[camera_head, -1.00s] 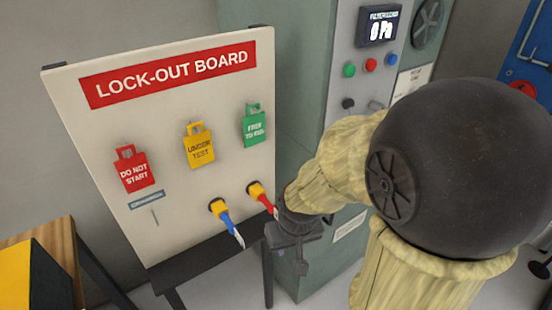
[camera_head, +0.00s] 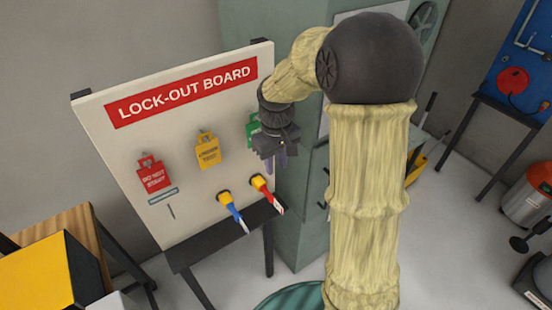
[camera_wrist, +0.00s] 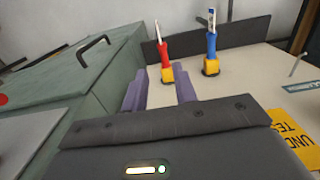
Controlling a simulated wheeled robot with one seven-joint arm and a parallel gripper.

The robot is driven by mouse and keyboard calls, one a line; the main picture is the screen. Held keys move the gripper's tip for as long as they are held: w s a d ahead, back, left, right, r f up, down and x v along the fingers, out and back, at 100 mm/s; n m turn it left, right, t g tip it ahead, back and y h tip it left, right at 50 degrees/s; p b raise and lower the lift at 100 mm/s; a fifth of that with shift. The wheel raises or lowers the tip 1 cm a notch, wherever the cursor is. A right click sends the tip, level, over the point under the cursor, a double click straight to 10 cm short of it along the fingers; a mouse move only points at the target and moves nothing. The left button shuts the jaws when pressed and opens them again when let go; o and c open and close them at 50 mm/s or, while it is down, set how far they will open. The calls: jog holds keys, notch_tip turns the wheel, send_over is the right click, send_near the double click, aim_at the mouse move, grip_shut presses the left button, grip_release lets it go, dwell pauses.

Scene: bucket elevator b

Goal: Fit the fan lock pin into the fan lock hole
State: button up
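Two pins sit in yellow holders low on the lock-out board: one with a blue handle (camera_head: 231,210) and one with a red handle (camera_head: 264,193). My gripper (camera_head: 276,163) is above the red pin, in front of the green tag. In the wrist view its purple fingers (camera_wrist: 160,92) are apart and empty. The red pin (camera_wrist: 166,60) stands beyond the gap between them, untouched, and the blue pin (camera_wrist: 211,48) stands to the right. I cannot make out the fan lock hole.
The lock-out board (camera_head: 185,225) also carries red (camera_head: 151,175), yellow (camera_head: 207,150) and green (camera_head: 251,128) tags, the green one partly hidden. A green cabinet (camera_head: 298,220) stands close on its right.

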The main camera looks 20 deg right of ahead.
aim_at(276, 202)
notch_tip(276, 202, down, 18)
jog(key=p, duration=0.3)
jog(key=shift+w+r+p, duration=0.1)
jog(key=shift+r+p, duration=0.15)
jog(key=shift+p, duration=0.05)
grip_shut()
dwell(0.3)
